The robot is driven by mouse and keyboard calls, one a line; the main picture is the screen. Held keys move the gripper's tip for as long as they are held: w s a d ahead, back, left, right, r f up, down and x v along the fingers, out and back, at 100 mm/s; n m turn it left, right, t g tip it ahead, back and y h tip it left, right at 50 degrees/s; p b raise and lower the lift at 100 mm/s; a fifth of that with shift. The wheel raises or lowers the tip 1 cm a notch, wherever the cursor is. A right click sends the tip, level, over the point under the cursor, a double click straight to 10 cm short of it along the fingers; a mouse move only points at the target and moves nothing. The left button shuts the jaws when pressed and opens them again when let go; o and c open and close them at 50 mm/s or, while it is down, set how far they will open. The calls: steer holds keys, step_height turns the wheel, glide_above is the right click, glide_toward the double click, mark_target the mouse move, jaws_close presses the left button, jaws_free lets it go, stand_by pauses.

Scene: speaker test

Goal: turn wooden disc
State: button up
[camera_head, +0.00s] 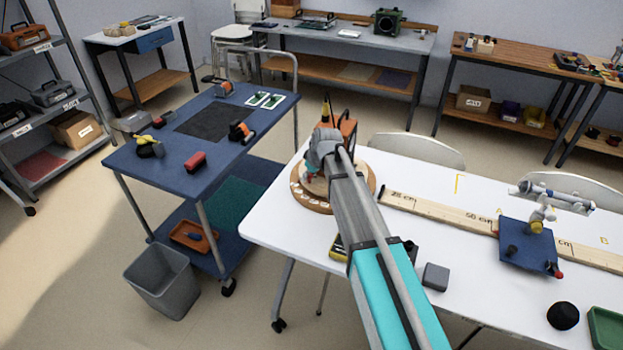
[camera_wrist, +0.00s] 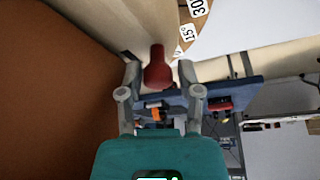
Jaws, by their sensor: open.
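The wooden disc (camera_head: 301,199) lies flat at the left end of the white table, with pale labels along its front rim. My arm covers much of it. In the wrist view, part of a pale scale with "15°" and "30" labels (camera_wrist: 194,22) shows at the top. A red rounded knob (camera_wrist: 157,72) stands between my two fingertips in the wrist view, with visible gaps on both sides. My gripper (camera_wrist: 159,76) is open around it. In the head view, my gripper (camera_head: 309,178) is low over the disc's left part, mostly hidden by my wrist.
An orange-brown box (camera_head: 347,127) stands just behind the disc; a large brown surface (camera_wrist: 50,95) fills the wrist view's left. A marked wooden ruler (camera_head: 440,207) runs right from the disc. A yellow-and-black item (camera_head: 338,247) and grey block (camera_head: 436,277) flank my arm. A blue cart (camera_head: 190,130) stands left.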

stand_by(0.3)
jaws_close()
steer(key=shift+d, duration=0.25)
steer(key=shift+s+a, duration=0.15)
steer(key=shift+a, duration=0.3)
